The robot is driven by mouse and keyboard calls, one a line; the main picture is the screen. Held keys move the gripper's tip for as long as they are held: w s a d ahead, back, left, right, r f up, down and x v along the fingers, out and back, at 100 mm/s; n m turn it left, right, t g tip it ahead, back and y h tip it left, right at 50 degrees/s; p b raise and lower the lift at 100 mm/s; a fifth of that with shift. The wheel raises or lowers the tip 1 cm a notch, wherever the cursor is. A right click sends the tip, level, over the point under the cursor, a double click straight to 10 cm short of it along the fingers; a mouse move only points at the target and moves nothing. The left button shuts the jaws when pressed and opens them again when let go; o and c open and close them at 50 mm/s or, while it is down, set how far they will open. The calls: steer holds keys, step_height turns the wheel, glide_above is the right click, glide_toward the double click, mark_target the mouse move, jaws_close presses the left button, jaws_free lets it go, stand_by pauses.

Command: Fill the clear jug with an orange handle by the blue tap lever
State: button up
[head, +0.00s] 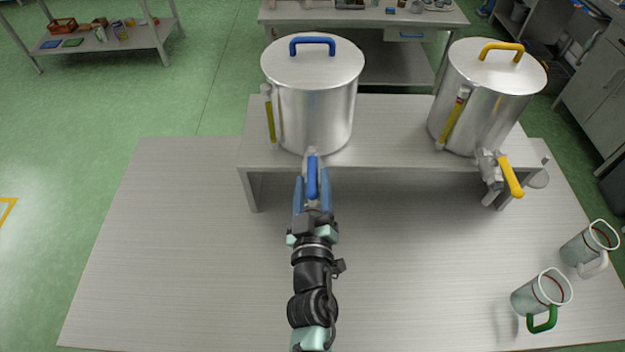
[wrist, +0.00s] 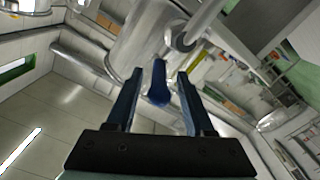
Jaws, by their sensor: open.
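The blue tap lever (head: 312,176) is at the front of the left steel tank (head: 318,105), which has a blue lid handle. My gripper (head: 312,188) is open, with one blue finger on each side of the lever. In the wrist view the lever (wrist: 160,88) stands between the two fingers (wrist: 160,76), with gaps beside it. I cannot tell how far the lever is turned. No jug with an orange handle shows in either view; the space below the tap is partly hidden by my arm.
A right tank (head: 478,100) has a yellow tap lever (head: 510,176). A clear jug with a green handle (head: 538,298) and one with a white handle (head: 582,250) stand at the table's right. The tanks stand on a raised shelf (head: 395,150). The table's left side (head: 165,250) is clear.

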steer(key=shift+w, duration=0.4)
jaws_close()
stand_by(1.3)
